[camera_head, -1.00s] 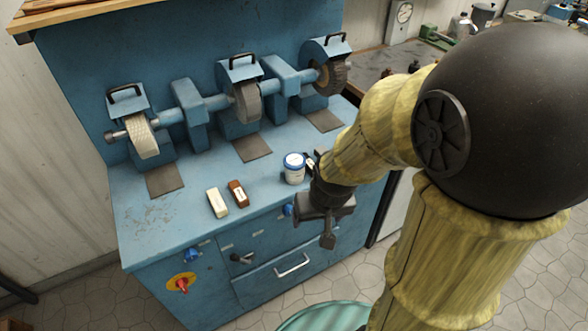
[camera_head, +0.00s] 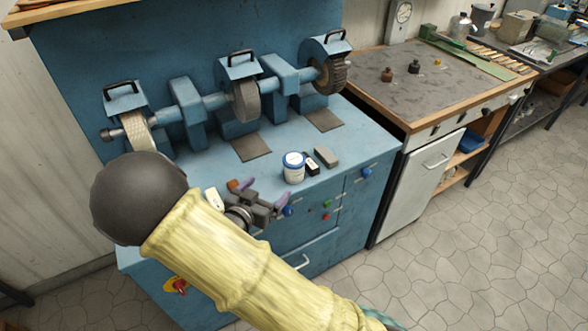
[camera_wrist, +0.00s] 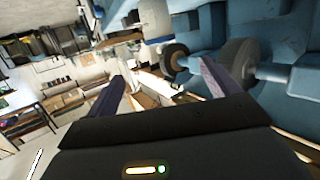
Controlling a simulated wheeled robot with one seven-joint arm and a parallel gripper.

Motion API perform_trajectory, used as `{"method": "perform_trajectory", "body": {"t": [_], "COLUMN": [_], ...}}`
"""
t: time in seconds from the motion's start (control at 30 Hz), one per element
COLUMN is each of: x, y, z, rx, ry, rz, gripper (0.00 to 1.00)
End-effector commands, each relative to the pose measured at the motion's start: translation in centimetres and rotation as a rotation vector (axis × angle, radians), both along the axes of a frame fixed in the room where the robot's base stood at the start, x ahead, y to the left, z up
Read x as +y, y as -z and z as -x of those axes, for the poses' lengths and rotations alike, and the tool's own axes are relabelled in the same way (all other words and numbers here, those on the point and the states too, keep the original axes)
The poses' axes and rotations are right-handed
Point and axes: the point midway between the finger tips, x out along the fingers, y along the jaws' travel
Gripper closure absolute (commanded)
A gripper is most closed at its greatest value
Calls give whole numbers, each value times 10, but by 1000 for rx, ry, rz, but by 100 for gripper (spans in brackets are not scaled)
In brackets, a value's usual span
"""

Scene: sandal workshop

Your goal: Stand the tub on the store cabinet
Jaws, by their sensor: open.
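The tub (camera_head: 293,170), a small white pot with a blue lid, stands upright on the blue top of the grinding machine, near its front edge. My gripper (camera_head: 263,190) is left of the tub and nearer the camera, at the machine's front edge. Its purple fingers are apart, with nothing seen held between them, and are clear of the tub. The fingers also show in the wrist view (camera_wrist: 162,82). I cannot pick out the tub for sure in the wrist view. I cannot tell which piece of furniture is the store cabinet.
A black block (camera_head: 312,166) and a grey block (camera_head: 326,157) lie just right of the tub. Grinding wheels (camera_head: 245,100) rise behind. A workbench (camera_head: 440,85) with small bottles stands at right. The floor (camera_head: 460,235) at front right is clear.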

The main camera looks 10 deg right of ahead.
Motion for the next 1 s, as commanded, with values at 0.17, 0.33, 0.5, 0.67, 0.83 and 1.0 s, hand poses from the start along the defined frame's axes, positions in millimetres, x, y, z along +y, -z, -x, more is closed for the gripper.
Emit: {"method": "perform_trajectory", "body": {"t": [0.17,0.33,0.5,0.67,0.83,1.0], "x": [0,0,-7,-24,-43,-61], "y": [-3,-2,0,5,11,17], "z": [2,1,-8,-29,-52,-75], "rx": [-22,-20,-19,-19,-18,-18], "ry": [11,10,11,13,13,12], "rz": [16,15,16,17,16,16], "gripper": [12,12,12,12,12,12]}}
